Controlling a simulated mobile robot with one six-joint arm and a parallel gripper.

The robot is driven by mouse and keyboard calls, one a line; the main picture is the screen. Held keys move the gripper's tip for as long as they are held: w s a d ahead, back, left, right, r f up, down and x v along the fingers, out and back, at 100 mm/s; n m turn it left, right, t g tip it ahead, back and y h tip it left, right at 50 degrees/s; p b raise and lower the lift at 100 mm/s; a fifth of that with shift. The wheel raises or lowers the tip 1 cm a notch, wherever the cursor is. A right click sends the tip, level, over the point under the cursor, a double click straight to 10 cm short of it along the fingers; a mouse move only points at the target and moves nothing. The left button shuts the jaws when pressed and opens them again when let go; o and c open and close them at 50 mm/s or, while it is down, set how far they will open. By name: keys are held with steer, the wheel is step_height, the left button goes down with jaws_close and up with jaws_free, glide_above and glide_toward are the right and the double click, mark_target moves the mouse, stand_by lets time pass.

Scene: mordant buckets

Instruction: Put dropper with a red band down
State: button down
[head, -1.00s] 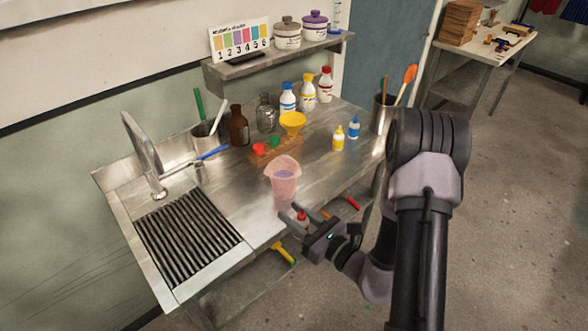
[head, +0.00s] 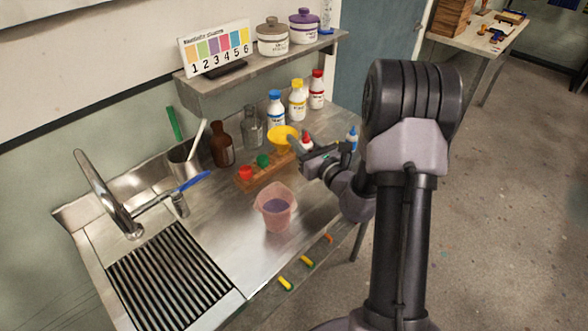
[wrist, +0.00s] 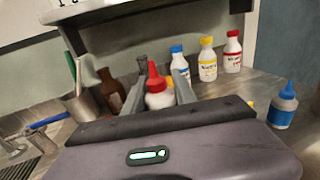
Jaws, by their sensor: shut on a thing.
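My gripper (head: 299,146) is shut on the dropper with a red band (head: 307,139), a small white bottle with a red tip. It is over the right part of the steel bench, beside the yellow funnel. In the wrist view the dropper (wrist: 158,92) stands roughly upright between the two fingers. Its base is hidden by my gripper body, so I cannot tell whether it touches the bench. A blue-topped dropper (head: 352,138) stands to the right, also in the wrist view (wrist: 284,108). A yellow bit beside my gripper (wrist: 250,103) is mostly hidden.
The yellow funnel (head: 283,139) and a wooden rack (head: 248,182) with red and green caps are close left. White bottles (head: 297,102) stand behind. A pink beaker (head: 276,212) stands nearer the front. The sink grate (head: 170,278) is left. Bench between beaker and grate is clear.

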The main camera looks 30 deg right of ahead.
steer(key=f+b, duration=0.1)
steer(key=f, duration=0.2)
steer(key=f+b, duration=0.1)
steer(key=f, duration=0.2)
steer(key=f+b, duration=0.1)
steer(key=f, duration=0.2)
steer(key=shift+s+f+b, duration=0.3)
steer(key=shift+b, duration=0.1)
steer(key=shift+r, duration=0.2)
steer(key=shift+f, duration=0.15)
steer(key=c, duration=1)
jaws_free()
steer(key=shift+r, duration=0.3)
steer(key=s, duration=0.8)
steer(key=s+d+p, duration=0.1)
steer(key=s, duration=0.3)
steer(key=shift+f, duration=0.1)
